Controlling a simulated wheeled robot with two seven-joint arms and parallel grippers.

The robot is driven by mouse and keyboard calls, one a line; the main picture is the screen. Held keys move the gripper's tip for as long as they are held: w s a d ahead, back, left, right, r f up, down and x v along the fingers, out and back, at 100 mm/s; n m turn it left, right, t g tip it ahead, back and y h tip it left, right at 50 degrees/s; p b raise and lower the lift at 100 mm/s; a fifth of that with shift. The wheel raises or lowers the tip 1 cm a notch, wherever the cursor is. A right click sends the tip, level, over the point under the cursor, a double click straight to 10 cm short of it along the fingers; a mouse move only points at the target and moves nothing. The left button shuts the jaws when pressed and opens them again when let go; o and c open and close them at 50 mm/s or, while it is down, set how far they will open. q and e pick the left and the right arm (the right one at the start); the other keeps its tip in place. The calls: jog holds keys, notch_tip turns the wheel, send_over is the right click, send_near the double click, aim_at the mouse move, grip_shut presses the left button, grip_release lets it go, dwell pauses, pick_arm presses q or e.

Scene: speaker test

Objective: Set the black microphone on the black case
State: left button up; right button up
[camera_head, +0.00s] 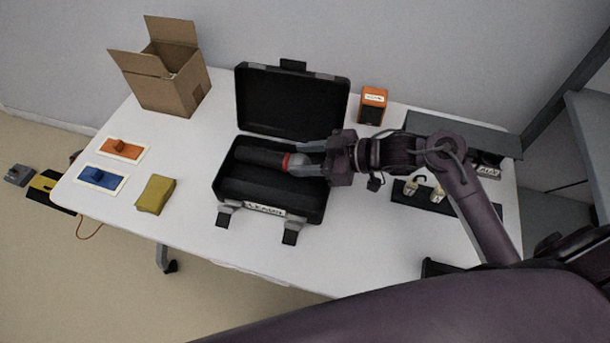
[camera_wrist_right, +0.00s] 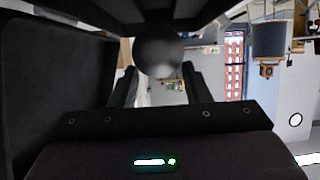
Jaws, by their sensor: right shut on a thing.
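The black case (camera_head: 272,190) lies open on the white table, its lid (camera_head: 291,102) raised at the back. The black microphone (camera_head: 258,157), with a red ring and a grey round head, lies level at the back part of the case's tray. My right gripper (camera_head: 296,160) comes in from the right and is shut on the microphone near its head. In the right wrist view the round microphone head (camera_wrist_right: 158,52) shows between the fingers. I cannot tell whether the microphone touches the case floor. My left gripper is not in view.
An open cardboard box (camera_head: 183,93) stands at the back left. An orange box (camera_head: 372,105) stands behind my right arm. Orange (camera_head: 121,149) and blue (camera_head: 97,178) pieces on white cards and a yellow sponge-like block (camera_head: 156,195) lie at left. The front table middle is clear.

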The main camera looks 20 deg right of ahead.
jog(key=shift+f, duration=3.45)
jog(key=shift+f, duration=0.15)
jog(key=o, duration=1.2)
jog(key=shift+d+r, duration=0.1)
jog(key=shift+r, duration=0.1)
jog(key=v, duration=1.1)
jog(key=shift+s+d+r+b, duration=0.15)
jog(key=shift+s+d+b, duration=0.1)
jog(key=shift+d+b, duration=0.05)
